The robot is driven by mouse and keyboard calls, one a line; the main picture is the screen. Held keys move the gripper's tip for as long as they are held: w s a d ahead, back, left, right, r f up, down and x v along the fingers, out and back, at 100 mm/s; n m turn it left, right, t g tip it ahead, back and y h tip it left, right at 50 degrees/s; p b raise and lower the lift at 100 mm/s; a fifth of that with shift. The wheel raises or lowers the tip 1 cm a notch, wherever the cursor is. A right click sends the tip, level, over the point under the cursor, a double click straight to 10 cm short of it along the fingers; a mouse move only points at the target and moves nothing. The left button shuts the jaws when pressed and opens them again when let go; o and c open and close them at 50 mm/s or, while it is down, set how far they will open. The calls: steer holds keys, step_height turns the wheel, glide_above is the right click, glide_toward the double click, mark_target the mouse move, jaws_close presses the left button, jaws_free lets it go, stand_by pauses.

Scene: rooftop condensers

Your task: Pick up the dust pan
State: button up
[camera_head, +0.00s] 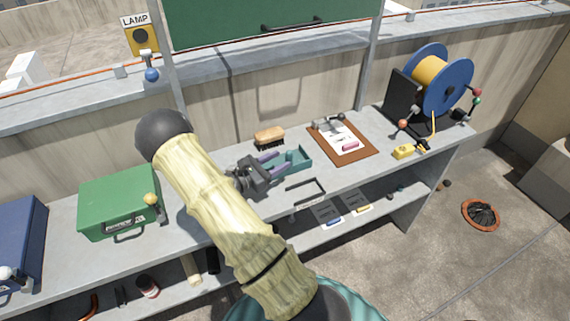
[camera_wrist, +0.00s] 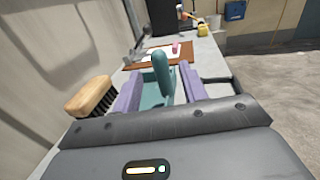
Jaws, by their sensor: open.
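The teal dust pan (camera_head: 297,159) lies on the grey bench, just past the fingertips of my gripper (camera_head: 272,168). In the wrist view the dust pan (camera_wrist: 152,97) shows its teal handle standing up between my two purple fingers (camera_wrist: 161,88). The fingers are apart, one on each side of the handle, and I see no clear contact. My gripper is open. In the head view, my gripper hides part of the dust pan's near side.
A wooden brush (camera_head: 269,136) lies close to the left of the dust pan. A brown clipboard (camera_head: 368,152) lies to the right, a green case (camera_head: 115,205) to the left. A cable reel (camera_head: 447,80) stands at the far right end. A dark handle-like frame (camera_head: 306,190) is at the front edge.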

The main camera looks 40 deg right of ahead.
mark_target(289, 155)
steer(key=d+p, duration=0.1)
steer(key=d, duration=0.3)
steer(key=shift+s+d, duration=0.15)
steer(key=shift+d, duration=0.2)
steer(key=shift+c, duration=0.2)
jaws_close()
